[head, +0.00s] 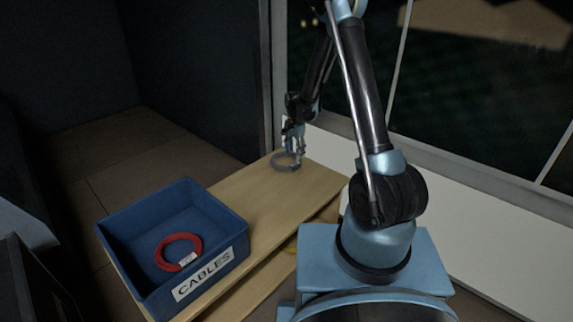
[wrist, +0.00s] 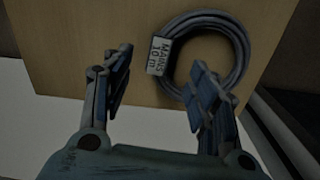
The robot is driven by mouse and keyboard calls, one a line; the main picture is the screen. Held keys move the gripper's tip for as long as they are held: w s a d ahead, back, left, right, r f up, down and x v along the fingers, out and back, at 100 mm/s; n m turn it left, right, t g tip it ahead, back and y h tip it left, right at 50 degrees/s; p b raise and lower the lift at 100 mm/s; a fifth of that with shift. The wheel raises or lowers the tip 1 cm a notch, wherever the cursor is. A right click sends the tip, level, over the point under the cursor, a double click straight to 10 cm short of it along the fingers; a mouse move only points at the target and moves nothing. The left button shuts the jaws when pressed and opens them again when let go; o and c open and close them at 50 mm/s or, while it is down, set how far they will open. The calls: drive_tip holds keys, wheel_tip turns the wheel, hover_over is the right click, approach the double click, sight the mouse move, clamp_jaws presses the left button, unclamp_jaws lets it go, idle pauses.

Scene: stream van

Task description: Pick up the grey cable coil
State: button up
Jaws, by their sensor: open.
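The grey cable coil (head: 281,161) lies flat near the far end of the wooden bench in the head view. In the wrist view the coil (wrist: 244,55) is a ring of several loops with a white tag (wrist: 159,56) reading "MAINS 10 m" on its left side. My gripper (head: 294,153) is at the coil in the head view.
A blue box (head: 215,195) labelled "CABLES" stands on the near left end of the wooden bench (head: 240,185). A red cable coil (head: 178,251) with a pale tag lies in it. The bench between box and grey coil is clear. A window wall (head: 470,185) runs along the right.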

sight(295, 164)
drive_tip(key=shift+w+d+f, duration=0.1)
drive_tip(key=shift+f, duration=3.05)
clamp_jaws()
